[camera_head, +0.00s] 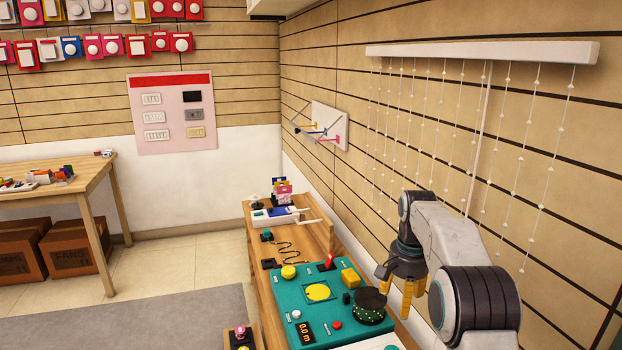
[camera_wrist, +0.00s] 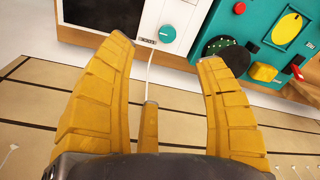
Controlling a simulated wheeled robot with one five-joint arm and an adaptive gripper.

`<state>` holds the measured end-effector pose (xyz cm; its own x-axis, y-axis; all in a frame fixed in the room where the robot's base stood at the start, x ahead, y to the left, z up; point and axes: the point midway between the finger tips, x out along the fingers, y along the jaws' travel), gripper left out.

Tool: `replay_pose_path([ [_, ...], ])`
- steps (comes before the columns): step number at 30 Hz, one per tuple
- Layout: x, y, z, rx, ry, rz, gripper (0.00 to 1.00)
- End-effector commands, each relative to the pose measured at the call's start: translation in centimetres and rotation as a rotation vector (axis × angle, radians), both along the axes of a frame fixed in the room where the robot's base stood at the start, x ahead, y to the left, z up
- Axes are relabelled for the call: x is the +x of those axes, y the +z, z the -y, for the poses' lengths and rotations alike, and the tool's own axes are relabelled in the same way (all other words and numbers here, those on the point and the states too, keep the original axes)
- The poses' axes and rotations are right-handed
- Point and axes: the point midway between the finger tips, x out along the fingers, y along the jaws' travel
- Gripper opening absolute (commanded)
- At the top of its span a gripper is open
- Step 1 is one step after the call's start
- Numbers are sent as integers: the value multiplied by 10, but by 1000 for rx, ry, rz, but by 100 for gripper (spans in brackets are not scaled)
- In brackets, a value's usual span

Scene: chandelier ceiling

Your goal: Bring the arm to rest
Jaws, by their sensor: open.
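My gripper (camera_head: 408,293) hangs at the end of my grey arm on the right of the head view, its yellow fingers pointing down. It is close to the slatted wall, beside the black dotted disc (camera_head: 369,306) on the teal panel (camera_head: 285,300). In the wrist view, my gripper (camera_wrist: 165,75) has its yellow fingers spread wide apart. Nothing is between the fingertips. The teal panel (camera_wrist: 262,75) and a white panel with a teal knob (camera_wrist: 167,34) lie beyond them.
A wooden bench (camera_head: 262,290) runs along the right wall. Strings of beads hang from a white rail (camera_head: 480,52) behind my arm. A wooden table (camera_head: 85,180) with small items stands at left, cardboard boxes (camera_head: 70,247) below. Floor between is clear.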

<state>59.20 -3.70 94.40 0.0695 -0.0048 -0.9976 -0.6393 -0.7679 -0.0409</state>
Motion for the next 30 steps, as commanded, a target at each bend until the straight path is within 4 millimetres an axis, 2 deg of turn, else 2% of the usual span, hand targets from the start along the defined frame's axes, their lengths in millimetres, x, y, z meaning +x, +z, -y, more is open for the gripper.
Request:
replay_pose_path([
  [1, -12, 21, -3, -2, 29, 13, 64],
  [6, -54, 64, -10, -14, 132, 47, 64],
  [11, -100, 95, -17, -27, 228, 79, 64],
  [15, -145, 114, -22, -40, 310, 107, 64],
  [22, -222, 129, -29, -67, 447, 150, 64],
  [30, -302, 120, -34, -100, 588, 196, 64],
])
